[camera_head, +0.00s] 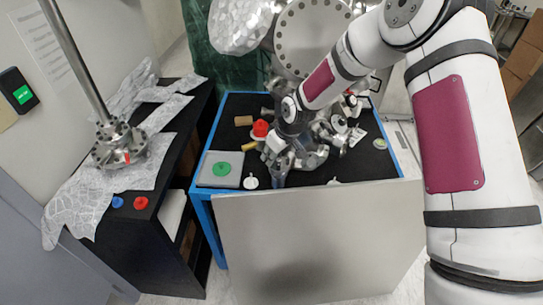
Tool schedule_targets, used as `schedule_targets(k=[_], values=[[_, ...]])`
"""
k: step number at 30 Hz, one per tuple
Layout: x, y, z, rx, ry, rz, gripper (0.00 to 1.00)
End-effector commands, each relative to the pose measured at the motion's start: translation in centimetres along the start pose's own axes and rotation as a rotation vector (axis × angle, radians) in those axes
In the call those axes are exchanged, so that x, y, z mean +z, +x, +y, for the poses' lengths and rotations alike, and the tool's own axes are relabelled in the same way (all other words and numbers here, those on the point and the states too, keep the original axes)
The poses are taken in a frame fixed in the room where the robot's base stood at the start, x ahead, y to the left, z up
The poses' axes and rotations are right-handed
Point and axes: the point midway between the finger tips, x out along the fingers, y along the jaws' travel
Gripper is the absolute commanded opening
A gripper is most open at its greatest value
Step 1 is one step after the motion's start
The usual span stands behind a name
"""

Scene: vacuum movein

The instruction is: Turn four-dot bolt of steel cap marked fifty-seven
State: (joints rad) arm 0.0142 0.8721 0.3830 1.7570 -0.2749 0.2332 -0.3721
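My arm reaches in from the right and bends down over the blue-framed table. My gripper (278,172) is low over the front middle of the black table top, beside the steel vacuum parts (312,158). It is small and blends with the metal, so I cannot tell whether its fingers are open or shut. No number fifty-seven and no four-dot mark is legible, so I cannot tell which steel piece is the marked cap. A large round steel flange (312,38) ringed with bolts stands at the back. My arm hides part of the steel assembly.
The table (205,213) holds a grey plate with a green disc (221,169), a white round piece (250,183) and a red cap (260,128). A black bench (165,245) at left carries foil, a steel post (75,55), and blue and red discs (140,203).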

Motion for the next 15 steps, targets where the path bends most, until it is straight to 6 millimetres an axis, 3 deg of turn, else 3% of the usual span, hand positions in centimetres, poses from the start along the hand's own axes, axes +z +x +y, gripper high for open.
schedule_targets(k=[15], values=[[0.0,-9.4,0.1,0.003,0.001,0.002,0.2]])
